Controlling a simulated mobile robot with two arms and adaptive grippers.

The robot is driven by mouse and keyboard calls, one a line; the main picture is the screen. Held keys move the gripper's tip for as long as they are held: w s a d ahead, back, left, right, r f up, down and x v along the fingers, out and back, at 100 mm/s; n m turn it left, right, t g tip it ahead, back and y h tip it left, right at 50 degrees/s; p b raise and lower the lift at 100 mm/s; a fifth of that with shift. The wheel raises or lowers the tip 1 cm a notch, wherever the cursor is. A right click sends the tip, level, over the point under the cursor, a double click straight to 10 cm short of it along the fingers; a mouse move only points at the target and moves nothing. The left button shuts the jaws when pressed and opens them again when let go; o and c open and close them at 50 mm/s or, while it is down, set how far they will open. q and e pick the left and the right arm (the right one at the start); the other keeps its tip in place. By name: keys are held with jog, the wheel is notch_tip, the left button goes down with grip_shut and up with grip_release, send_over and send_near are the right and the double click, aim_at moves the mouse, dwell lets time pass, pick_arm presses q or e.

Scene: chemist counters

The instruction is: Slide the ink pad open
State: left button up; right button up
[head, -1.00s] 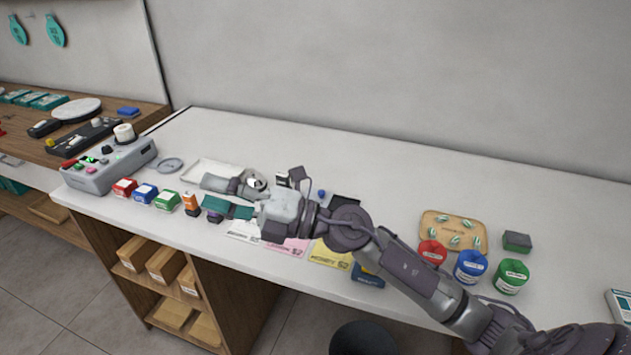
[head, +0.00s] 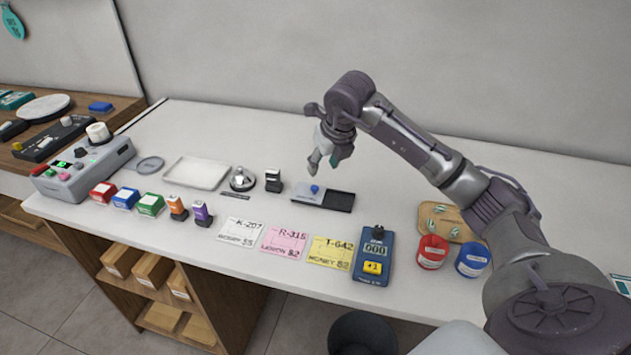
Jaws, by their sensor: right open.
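The ink pad (head: 341,201) is a flat, dark, oblong case lying on the white counter. A grey lid with a blue knob (head: 315,189) covers its left part, and the dark right part shows uncovered. My right gripper (head: 326,166) is open and empty, pointing down above and slightly behind the knob. A gap shows between its fingertips and the knob. My left gripper is not in view.
A small black-and-white block (head: 273,180) and a silver bell (head: 242,179) stand left of the pad. Paper cards (head: 283,241) and a blue counter device (head: 373,257) lie in front. The counter behind the pad is clear.

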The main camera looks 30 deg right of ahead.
aim_at(314, 187)
jog(key=p+x, duration=0.1)
jog(key=x, duration=0.8)
jog(key=shift+w+f, duration=0.1)
jog(key=shift+f, duration=0.15)
grip_shut()
